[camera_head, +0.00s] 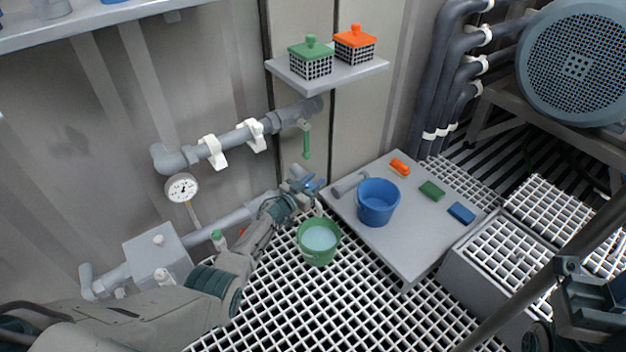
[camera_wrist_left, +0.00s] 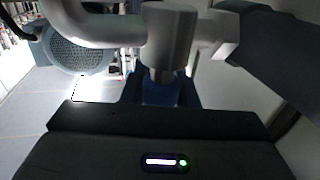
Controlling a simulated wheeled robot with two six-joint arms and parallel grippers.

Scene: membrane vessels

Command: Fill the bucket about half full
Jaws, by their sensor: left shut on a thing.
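The green bucket (camera_head: 318,256) stands upright on the white grating below the tap. Pale liquid (camera_head: 319,238) shows inside it, below the rim; the exact depth is hard to judge. No falling stream can be made out. My left gripper (camera_head: 304,190) is at the wall tap, above and slightly left of the bucket, shut on the blue tap handle (camera_head: 314,186). In the left wrist view, the grey tap pipe (camera_wrist_left: 168,38) passes close in front, with a blue part below it, partly hidden by the gripper. My right gripper (camera_head: 588,300) is at the lower right, away from the bucket.
A blue bucket (camera_head: 376,208) stands on a grey platform (camera_head: 412,240), beside orange, green and blue blocks. Pipes and a gauge (camera_head: 182,187) line the wall. A shelf (camera_head: 340,75) holds two caged boxes. A large round grille (camera_head: 575,65) stands at upper right.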

